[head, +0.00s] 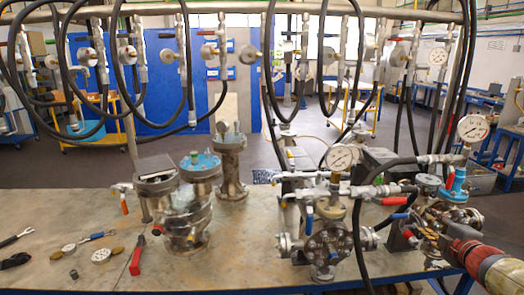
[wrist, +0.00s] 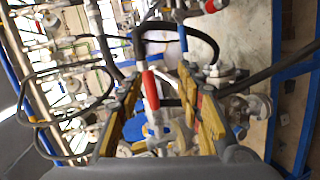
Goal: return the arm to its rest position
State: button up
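My arm comes in at the lower right of the head view. My gripper (head: 412,230) is at the right end of the bench, among the valves and fittings there, and is partly lost in the clutter. In the wrist view my gripper (wrist: 160,78) has its two yellow-and-dark fingers spread with a wide gap. A red-handled valve (wrist: 151,90) and a blue part (wrist: 150,130) show in that gap. The fingers do not appear closed on either, but I cannot tell whether they touch nearby fittings.
The metal bench (head: 85,215) carries flanged vessels (head: 188,215) and a round flanged valve assembly (head: 328,245). A pressure gauge (head: 473,128) on a blue fitting stands close to my arm. Black hoses (head: 357,225) hang near my gripper. The bench's left part has loose tools.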

jog(key=s+d+f+m+g+h, duration=0.4)
jog(key=s+d+f+m, duration=0.1)
jog(key=s+d+m, duration=0.15)
jog(key=s+a+f+m+g, duration=0.3)
jog(key=s+a+m+g, duration=0.25)
jog(key=s+m, duration=0.3)
jog(key=s+a+f+m+g+y, duration=0.1)
jog(key=s+a, duration=0.3)
jog(key=a, duration=0.3)
jog(key=s+a+m+y+p, duration=0.1)
jog(key=s+a+y, duration=0.15)
jog(key=a, duration=0.45)
jog(key=s+a+f+m+g+y, duration=0.1)
jog(key=s+a, duration=0.3)
jog(key=a, duration=0.3)
jog(key=s+a+r+n+t+y, duration=0.1)
jog(key=a+r, duration=0.1)
jog(key=a, duration=0.5)
jog(key=s+a+r+n+t+y, duration=0.1)
jog(key=a+r+n, duration=0.1)
jog(key=a, duration=0.5)
jog(key=shift+s+r+p, duration=0.3)
jog(key=shift+s+p, duration=0.05)
jog(key=shift+d, duration=0.1)
jog(key=shift+c, duration=0.3)
